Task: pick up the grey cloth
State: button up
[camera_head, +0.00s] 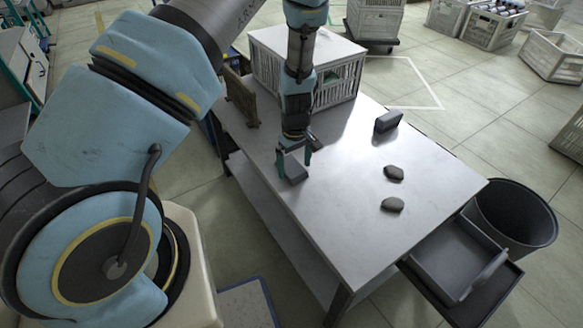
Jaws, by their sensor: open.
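A small grey block-shaped thing (295,173), which may be the grey cloth, lies on the metal table (340,215) near its left edge. My gripper (294,164) points down over it, with open fingers on either side. I cannot tell whether the fingers touch it. The gripper partly hides its far side. Another grey block-like thing (388,121) stands near the table's far right edge; I cannot tell its material.
Two dark, flat, rounded pieces, one farther (394,172) and one nearer (392,204), lie right of my gripper. A white slatted crate (345,75) and a brown wooden piece (241,97) stand behind. A dark bin (515,212) and a grey tray (450,262) are at the right. The near tabletop is clear.

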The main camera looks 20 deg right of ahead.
aim_at(295, 169)
jog(key=shift+f, duration=0.35)
jog(key=shift+c, duration=0.2)
jog(key=c, duration=1.2)
jog(key=shift+o, duration=0.2)
notch_tip(295, 169, up, 10)
